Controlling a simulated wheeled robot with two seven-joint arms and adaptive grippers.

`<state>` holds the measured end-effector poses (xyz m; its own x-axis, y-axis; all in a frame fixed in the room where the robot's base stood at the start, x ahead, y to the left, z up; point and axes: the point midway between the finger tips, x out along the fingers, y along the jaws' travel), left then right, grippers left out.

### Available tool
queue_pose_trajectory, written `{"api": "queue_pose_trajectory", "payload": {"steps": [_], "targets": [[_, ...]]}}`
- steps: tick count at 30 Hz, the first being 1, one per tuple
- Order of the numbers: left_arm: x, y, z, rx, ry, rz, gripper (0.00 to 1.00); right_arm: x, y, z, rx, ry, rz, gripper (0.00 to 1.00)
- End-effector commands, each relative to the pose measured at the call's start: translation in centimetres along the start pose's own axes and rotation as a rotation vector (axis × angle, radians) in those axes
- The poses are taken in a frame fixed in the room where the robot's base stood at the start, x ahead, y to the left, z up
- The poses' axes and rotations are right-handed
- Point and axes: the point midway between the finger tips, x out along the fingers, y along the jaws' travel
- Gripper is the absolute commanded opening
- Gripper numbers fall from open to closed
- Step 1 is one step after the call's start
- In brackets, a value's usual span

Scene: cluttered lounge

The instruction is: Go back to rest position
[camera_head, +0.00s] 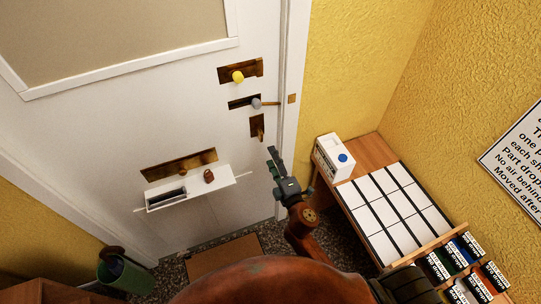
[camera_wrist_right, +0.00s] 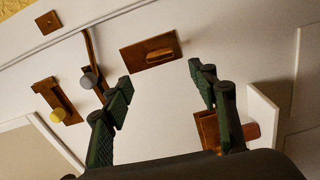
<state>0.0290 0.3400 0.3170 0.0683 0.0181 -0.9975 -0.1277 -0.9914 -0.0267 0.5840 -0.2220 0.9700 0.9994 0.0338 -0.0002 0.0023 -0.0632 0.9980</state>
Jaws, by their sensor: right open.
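My right gripper (camera_head: 274,163) is in front of the white door (camera_head: 110,130), near its right edge and below the door fittings. Its two dark green fingers also show in the right wrist view (camera_wrist_right: 160,75); they are open and spread apart, with nothing between them. The wrist view shows a yellow knob (camera_wrist_right: 57,115), a grey knob (camera_wrist_right: 88,80) and a brass plate (camera_wrist_right: 140,55) beyond the fingers. In the head view the yellow knob (camera_head: 237,76) and grey knob (camera_head: 256,103) sit above the gripper. My left gripper is not in view.
A white shelf (camera_head: 222,180) on the door holds a small brown object (camera_head: 209,176). To the right, a wooden table (camera_head: 366,150) bears a white box (camera_head: 333,157) with a blue button and white panels (camera_head: 392,212). A green bin (camera_head: 122,272) and brown mat (camera_head: 225,258) are on the floor.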

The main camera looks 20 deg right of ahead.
Motion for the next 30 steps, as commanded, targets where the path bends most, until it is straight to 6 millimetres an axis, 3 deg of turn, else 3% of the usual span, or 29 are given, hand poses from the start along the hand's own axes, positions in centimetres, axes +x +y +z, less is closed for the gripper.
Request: {"api": "queue_pose_trajectory", "payload": {"steps": [13, 17, 20, 23, 26, 30], "targets": [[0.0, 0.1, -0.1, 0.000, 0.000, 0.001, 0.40, 0.0, -0.1, 0.0, 0.001, 0.000, -0.001, 0.54], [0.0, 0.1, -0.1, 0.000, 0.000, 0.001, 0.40, 0.1, -2.3, 0.5, 0.026, -0.006, -0.040, 0.54], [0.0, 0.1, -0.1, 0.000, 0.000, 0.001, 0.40, 0.0, -7.1, 1.5, 0.085, -0.021, -0.122, 0.54], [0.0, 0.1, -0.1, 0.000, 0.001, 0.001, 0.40, -0.8, -13.8, 3.0, 0.172, -0.052, -0.237, 0.54], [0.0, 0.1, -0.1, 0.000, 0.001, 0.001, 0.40, -2.4, -20.8, 4.5, 0.269, -0.097, -0.354, 0.54], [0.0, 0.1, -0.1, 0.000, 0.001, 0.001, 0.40, -6.2, -30.2, 6.7, 0.403, -0.178, -0.511, 0.54]]}}
